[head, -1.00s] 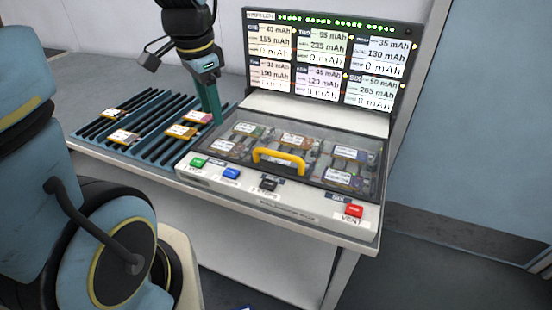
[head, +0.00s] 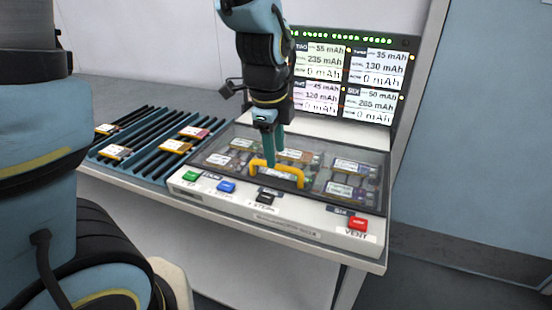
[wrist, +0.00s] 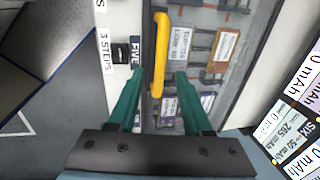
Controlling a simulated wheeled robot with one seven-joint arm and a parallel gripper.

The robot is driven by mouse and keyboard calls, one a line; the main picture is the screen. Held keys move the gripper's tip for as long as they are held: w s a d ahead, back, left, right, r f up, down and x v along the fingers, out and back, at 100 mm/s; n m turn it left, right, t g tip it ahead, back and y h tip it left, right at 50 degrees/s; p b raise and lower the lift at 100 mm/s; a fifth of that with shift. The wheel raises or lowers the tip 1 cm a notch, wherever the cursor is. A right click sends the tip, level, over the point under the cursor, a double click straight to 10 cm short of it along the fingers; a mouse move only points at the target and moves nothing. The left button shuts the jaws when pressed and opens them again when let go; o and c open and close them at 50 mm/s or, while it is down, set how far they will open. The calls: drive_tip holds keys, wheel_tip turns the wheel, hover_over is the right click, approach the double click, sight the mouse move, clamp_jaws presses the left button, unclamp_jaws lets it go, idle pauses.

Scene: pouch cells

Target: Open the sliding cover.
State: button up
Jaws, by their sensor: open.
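The sliding cover (head: 318,172) is a clear panel over a bay of pouch cells, and it lies shut across the bay. Its yellow handle (head: 277,172) stands up near the front edge. The handle also shows in the wrist view (wrist: 160,52), upright in the picture and just beyond my fingers. My gripper (head: 272,160) points down close to the handle. In the wrist view my gripper's two green fingers (wrist: 158,72) are apart with nothing held, and the handle's near end lies between their tips. I cannot tell whether a finger touches the handle.
Green (head: 190,176), blue (head: 226,187), black (head: 268,197) and red (head: 358,223) buttons line the panel in front of the cover. A slotted rack (head: 140,150) with several cells stands at left. A display (head: 345,75) rises behind the bay.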

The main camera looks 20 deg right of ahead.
drive_tip(key=shift+w+d+f, duration=0.1)
drive_tip(key=shift+w+f, duration=0.05)
drive_tip(key=shift+f, duration=0.7)
drive_tip(key=shift+w+d+f, duration=0.1)
drive_tip(key=shift+f, duration=0.7)
clamp_jaws()
